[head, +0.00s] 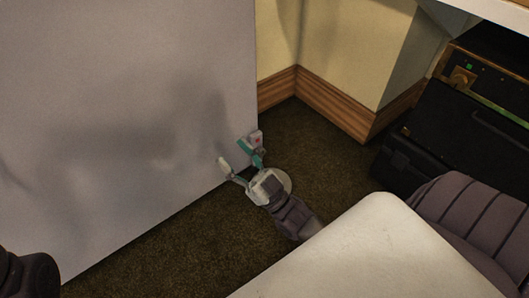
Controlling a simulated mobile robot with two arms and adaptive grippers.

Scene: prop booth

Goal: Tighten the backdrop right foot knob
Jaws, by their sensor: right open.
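The backdrop (120,110) is a large grey upright panel at the left, its lower edge near the dark floor. My right gripper (239,154) is at the panel's lower right corner, its two teal and pale fingers spread apart. It is open, with nothing visibly held. A small pale piece with a red mark shows at the right finger; I cannot tell whether it belongs to the finger or the foot. The foot knob cannot be made out clearly and may be hidden by the gripper. My left gripper is out of view.
A wooden baseboard (330,98) runs along the yellow wall behind. Black cases (450,140) stand at the right. Brown carpet (140,252) is clear in front of the backdrop. A pale rounded surface, possibly mine, fills the bottom right.

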